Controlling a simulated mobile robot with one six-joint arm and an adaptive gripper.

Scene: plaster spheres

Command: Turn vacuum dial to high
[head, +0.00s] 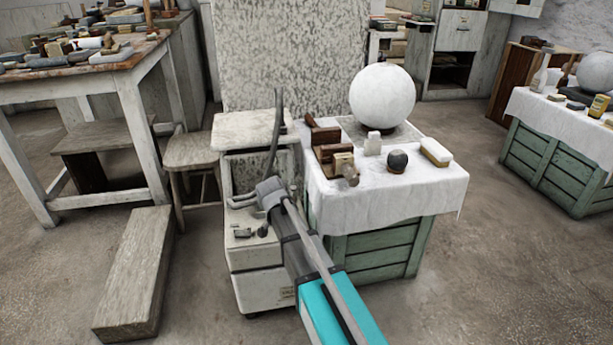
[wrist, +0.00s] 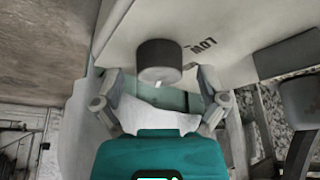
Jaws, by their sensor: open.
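The vacuum (head: 262,282) is a worn white cabinet with a dark hose (head: 276,135) at its upper part. In the wrist view the dial (wrist: 158,60) is a dark round knob on a pale panel (wrist: 235,25). A small white mark shows on the knob's lower edge. The word LOW (wrist: 201,47) is printed on the panel to the right of the knob, upside down in this view. My gripper (wrist: 160,78) is open, with one finger on each side of the knob; contact is not visible. No HIGH label is visible.
A cloth-covered green crate (head: 375,250) stands right of the vacuum, bearing a white sphere (head: 382,94) and small blocks. A wooden stool (head: 190,152) stands left of the vacuum. A long wooden block (head: 135,270) lies on the floor. The floor at lower right is clear.

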